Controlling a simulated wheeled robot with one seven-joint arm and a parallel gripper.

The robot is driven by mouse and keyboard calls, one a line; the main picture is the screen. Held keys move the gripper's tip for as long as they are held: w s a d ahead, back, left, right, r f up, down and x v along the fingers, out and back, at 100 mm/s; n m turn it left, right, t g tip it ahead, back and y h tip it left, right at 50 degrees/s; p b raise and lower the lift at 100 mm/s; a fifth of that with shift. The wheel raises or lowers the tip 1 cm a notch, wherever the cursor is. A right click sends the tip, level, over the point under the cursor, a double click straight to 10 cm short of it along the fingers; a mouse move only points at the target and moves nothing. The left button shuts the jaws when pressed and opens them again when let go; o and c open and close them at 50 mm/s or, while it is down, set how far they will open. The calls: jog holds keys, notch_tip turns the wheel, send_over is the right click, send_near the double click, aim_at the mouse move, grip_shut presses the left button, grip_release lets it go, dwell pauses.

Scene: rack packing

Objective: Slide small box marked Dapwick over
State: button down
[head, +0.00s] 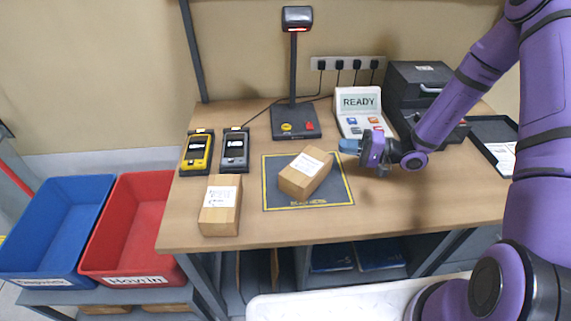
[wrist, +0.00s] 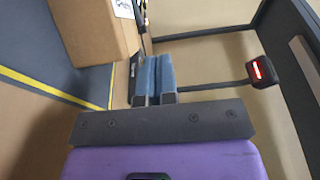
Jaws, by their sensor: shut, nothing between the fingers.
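A small brown box (head: 304,175) with a white label lies turned at an angle on the dark yellow-edged mat (head: 335,196). A second brown box (head: 220,206) with a white label stands at the left front of the table. I cannot read either label well enough to tell which is marked Dapwick. My gripper (head: 349,146) is shut and empty, its blue fingers just right of and behind the mat box. In the wrist view the shut fingers (wrist: 153,76) point past the box (wrist: 95,28) on their left; I cannot tell whether they touch it.
A blue bin (head: 62,208) and a red bin labelled Hovrin (head: 140,205) stand left of the table. Yellow (head: 197,152) and grey (head: 234,150) handhelds lie at the back left. A scanner stand (head: 293,80) and READY panel (head: 360,110) stand behind the mat.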

notch_tip(320, 180, up, 5)
jog(key=a, duration=0.1)
jog(key=s+a, duration=0.5)
jog(key=a, duration=0.3)
jog(key=s+a, duration=0.5)
jog(key=a, duration=0.4)
jog(key=shift+s, duration=0.3)
jog(key=s+d+r+n+g+h, duration=0.3)
jog(key=s+r+n+g, duration=0.1)
jog(key=r, duration=0.3)
jog(key=s+d+r+n+g+h, duration=0.3)
jog(key=s+d+r+g, duration=0.1)
jog(key=r, duration=0.2)
jog(key=s+d+r+m+t+h, duration=0.2)
jog(key=s+d+r+t+h, duration=0.2)
jog(key=d+r, duration=0.3)
jog(key=s+d+r+m+t+h, duration=0.2)
jog(key=s+d+r+t+h, duration=0.2)
jog(key=d+r+h, duration=0.3)
jog(key=d+r+t, duration=0.1)
jog(key=d, duration=0.4)
jog(key=shift+s+d+r, duration=0.25)
jog(key=shift+s+d, duration=0.05)
